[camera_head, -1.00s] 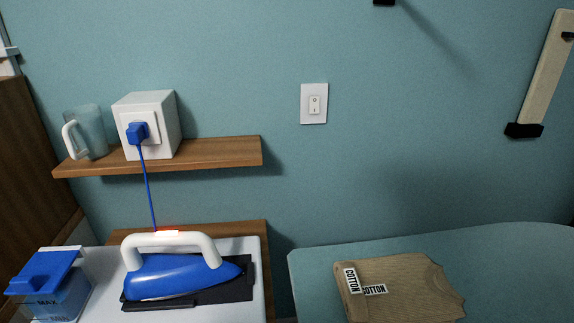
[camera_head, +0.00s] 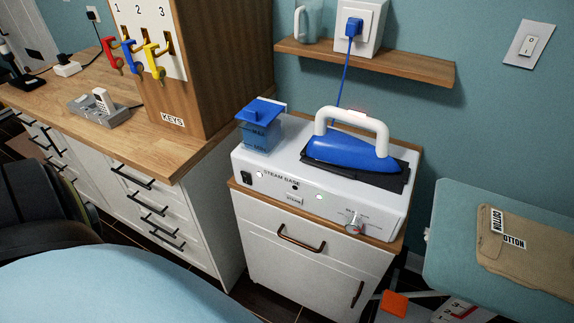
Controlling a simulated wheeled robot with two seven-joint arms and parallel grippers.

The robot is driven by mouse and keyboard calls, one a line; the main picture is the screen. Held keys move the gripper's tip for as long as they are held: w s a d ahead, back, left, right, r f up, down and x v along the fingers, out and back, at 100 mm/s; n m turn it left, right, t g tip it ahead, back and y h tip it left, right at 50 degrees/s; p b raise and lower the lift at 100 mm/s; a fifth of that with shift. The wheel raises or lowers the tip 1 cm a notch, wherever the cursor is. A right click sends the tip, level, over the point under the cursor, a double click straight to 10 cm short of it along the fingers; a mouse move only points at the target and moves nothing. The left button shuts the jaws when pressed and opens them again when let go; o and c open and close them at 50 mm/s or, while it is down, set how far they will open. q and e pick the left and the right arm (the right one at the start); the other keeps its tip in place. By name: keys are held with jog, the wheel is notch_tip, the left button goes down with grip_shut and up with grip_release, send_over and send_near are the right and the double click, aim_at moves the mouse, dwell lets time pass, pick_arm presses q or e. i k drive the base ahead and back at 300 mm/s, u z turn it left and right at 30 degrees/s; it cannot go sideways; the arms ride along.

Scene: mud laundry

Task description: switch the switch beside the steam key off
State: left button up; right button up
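The white steam base (camera_head: 335,205) stands on a low white cabinet in the middle of the view, its front panel facing me. A small key marked STEAM (camera_head: 293,198) is on that panel. A small dark switch (camera_head: 245,176) sits at the panel's left end; its position is too small to read. Small whitish round spots show on the panel, one near the switch and one right of the key. A knob (camera_head: 354,222) is at the right end. The blue iron (camera_head: 350,150) with a white handle rests on top. Neither gripper is in view.
A blue water tank (camera_head: 260,130) is at the base's left end. A wooden key cabinet (camera_head: 205,60) stands on the counter at left. A teal ironing board (camera_head: 455,235) with a folded tan garment (camera_head: 525,248) is at right. A wall switch (camera_head: 529,44) is upper right.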

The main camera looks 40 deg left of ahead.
aim_at(246, 179)
jog(key=z, duration=0.05)
jog(key=k, duration=0.5)
jog(key=u, duration=0.75)
jog(key=i, duration=0.7)
jog(key=u, duration=0.25)
